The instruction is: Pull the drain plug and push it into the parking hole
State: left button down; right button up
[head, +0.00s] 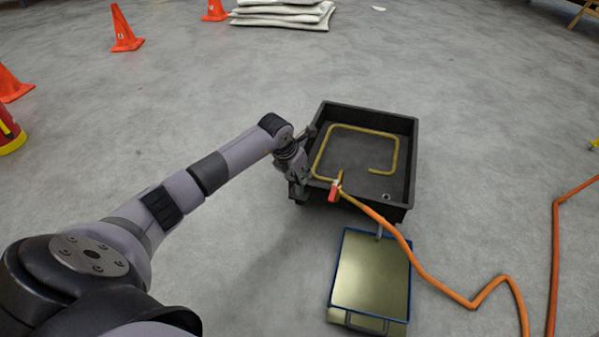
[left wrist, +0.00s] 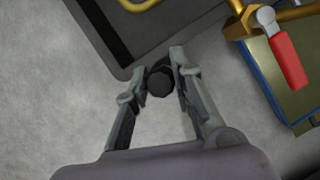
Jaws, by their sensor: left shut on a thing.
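My left gripper (head: 298,190) is at the near left corner of the black tray (head: 365,205), by its outer side. In the left wrist view its fingers (left wrist: 160,75) are closed on a dark, round, faceted piece (left wrist: 160,84) that looks like the drain plug. It sits just outside the tray's corner (left wrist: 125,72); whether it is in a hole there cannot be told. A small ringed hole (head: 387,197) shows in the tray floor near the right front, with no plug visible in it. My right gripper is not in view.
A bent yellow pipe (head: 372,130) lies in the tray. A red-handled valve (head: 334,191) joins it to an orange hose (head: 432,284); the handle (left wrist: 287,60) is right of my gripper. A blue-rimmed pan (head: 410,280) stands in front. Orange cones (head: 125,30) stand far left.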

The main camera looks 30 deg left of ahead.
pick_arm(q)
jog(key=c, duration=1.4)
grip_release()
jog(key=shift+c, duration=0.2)
jog(key=shift+o, duration=0.6)
jog(key=shift+r, duration=0.1)
jog(key=v, duration=1.2)
